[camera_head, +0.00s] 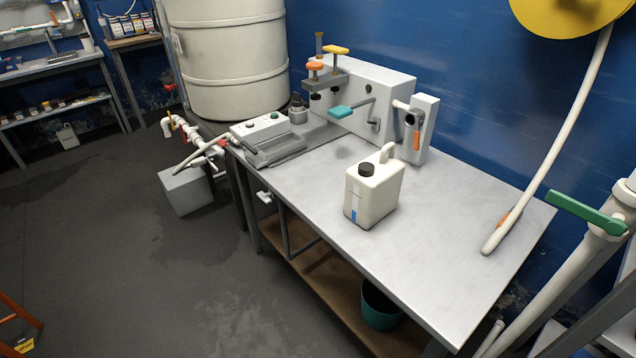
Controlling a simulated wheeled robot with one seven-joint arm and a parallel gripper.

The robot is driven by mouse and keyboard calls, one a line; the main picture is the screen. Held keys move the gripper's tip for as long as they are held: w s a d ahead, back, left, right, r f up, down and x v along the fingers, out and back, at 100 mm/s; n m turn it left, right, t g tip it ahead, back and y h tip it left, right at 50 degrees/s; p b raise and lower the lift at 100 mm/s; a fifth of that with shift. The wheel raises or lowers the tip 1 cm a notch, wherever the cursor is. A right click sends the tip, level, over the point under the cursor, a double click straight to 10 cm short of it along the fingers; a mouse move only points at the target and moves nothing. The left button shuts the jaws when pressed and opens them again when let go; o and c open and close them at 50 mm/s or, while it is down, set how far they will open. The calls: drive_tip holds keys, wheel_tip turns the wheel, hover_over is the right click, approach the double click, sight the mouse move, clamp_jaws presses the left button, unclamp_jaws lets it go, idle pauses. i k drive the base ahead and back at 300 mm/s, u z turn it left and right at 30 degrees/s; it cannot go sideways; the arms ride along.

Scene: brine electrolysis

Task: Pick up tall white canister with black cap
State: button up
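A white canister (374,196) with a black cap (366,169) and a moulded handle stands upright on the metal table (455,250). It is near the middle of the tabletop, close to the front edge, with a blue strip on its side. My gripper is not in view, and nothing touches the canister.
Behind the canister stands a grey bench device (385,80) with coloured levers and a white block (424,128). A control box (258,127) sits at the table's left end. A white hose (550,160) hangs down at right.

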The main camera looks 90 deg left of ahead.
sight(367, 201)
drive_tip(key=u, duration=1.95)
drive_tip(key=k, duration=1.15)
drive_tip(key=u, duration=0.45)
drive_tip(key=i, duration=1.05)
drive_tip(key=z, duration=0.05)
